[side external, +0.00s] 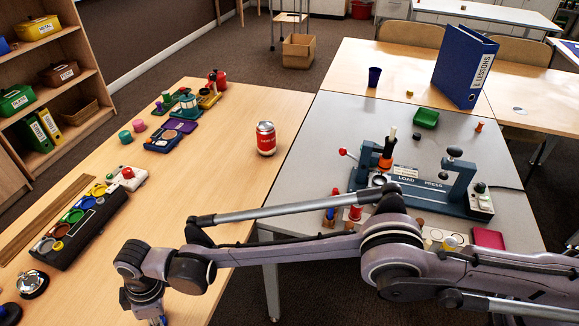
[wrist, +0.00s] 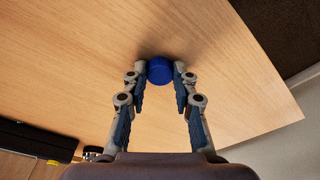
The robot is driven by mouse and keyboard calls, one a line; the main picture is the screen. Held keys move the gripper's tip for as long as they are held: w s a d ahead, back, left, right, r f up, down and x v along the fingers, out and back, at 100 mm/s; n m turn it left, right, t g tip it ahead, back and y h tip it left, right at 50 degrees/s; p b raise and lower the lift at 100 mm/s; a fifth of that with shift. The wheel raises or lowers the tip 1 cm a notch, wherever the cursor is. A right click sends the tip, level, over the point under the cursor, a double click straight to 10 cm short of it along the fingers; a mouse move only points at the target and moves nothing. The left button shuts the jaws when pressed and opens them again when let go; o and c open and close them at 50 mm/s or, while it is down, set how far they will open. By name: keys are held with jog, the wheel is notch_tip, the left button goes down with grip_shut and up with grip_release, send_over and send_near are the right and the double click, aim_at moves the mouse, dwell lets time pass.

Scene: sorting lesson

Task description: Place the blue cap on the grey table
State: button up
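The blue cap (wrist: 159,70) is between my gripper's fingertips (wrist: 160,72) in the wrist view, with a tip against each side. My gripper looks shut on it, over the wooden table (wrist: 90,60). I cannot tell whether the cap touches the wood. In the side external view my gripper (side external: 152,316) is at the bottom edge, partly cut off, and the cap cannot be made out clearly. The grey table (side external: 325,135) stands to the right, across the wooden table's edge.
A red can (side external: 265,138) and a black tray of coloured discs (side external: 80,228) stand on the wooden table.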

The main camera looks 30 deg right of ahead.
jog(key=o, duration=0.3)
jog(key=shift+r, duration=0.15)
